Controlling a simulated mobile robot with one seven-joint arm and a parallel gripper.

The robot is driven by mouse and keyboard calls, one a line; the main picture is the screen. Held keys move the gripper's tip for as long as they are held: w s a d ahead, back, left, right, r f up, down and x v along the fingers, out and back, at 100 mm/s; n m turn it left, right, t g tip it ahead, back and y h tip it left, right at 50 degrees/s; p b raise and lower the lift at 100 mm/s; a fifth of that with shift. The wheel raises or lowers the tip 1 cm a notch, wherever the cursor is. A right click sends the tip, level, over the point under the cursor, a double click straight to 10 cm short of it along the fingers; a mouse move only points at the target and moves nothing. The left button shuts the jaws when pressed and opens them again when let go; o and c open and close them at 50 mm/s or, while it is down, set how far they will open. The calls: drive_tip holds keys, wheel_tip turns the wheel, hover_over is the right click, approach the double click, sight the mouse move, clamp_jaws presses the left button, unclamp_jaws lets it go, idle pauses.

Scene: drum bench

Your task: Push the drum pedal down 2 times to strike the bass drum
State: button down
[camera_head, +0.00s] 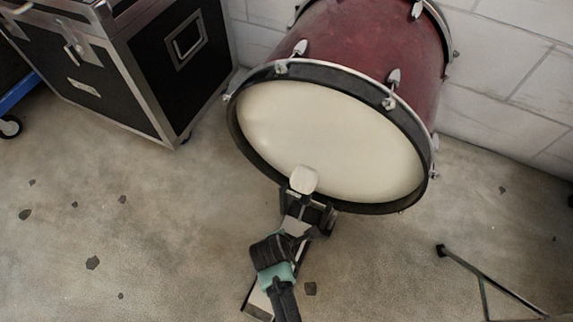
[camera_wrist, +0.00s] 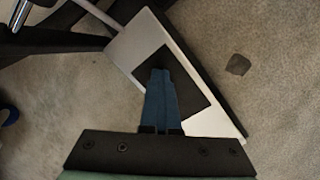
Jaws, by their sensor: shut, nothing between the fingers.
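The bass drum (camera_head: 330,135) has a dark red shell and a cream head facing me in the head view. The drum pedal (camera_head: 258,300) stands in front of it, with a pale beater (camera_head: 304,180) in front of the lower part of the drum head; I cannot tell if they touch. In the wrist view the pedal plate (camera_wrist: 205,112) is silver with a dark pad (camera_wrist: 185,85). My gripper (camera_head: 297,240) is over the pedal in the head view. In the wrist view its blue fingers (camera_wrist: 160,80) are together and empty over the dark pad; contact cannot be told.
A black flight case (camera_head: 150,70) stands at the left. A thin dark stand leg (camera_head: 490,280) lies at the lower right. A pale block wall (camera_head: 515,65) is behind the drum. The concrete floor around the pedal is mostly clear.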

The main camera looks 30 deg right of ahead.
drive_tip(key=f, duration=0.2)
drive_tip(key=f+b, duration=0.1)
drive_tip(key=shift+s+a+f, duration=0.15)
drive_tip(key=shift+a+f, duration=0.05)
drive_tip(key=shift+a, duration=0.05)
drive_tip(key=p+v, duration=0.3)
drive_tip(key=p, duration=0.1)
drive_tip(key=d+p+v, duration=0.1)
drive_tip(key=p+v, duration=0.1)
drive_tip(key=shift+a+r+p, duration=0.1)
drive_tip(key=shift+r+p, duration=0.25)
drive_tip(key=shift+r, duration=0.1)
drive_tip(key=shift+w, duration=0.35)
wheel_tip(320, 180, down, 6)
drive_tip(key=b, duration=0.4)
drive_tip(key=shift+b, duration=0.4)
drive_tip(key=shift+r+p, duration=0.85)
drive_tip(key=shift+p, duration=0.1)
wheel_tip(320, 180, up, 4)
drive_tip(key=p, duration=0.4)
drive_tip(key=shift+r+p, duration=0.15)
drive_tip(key=shift+p, duration=0.2)
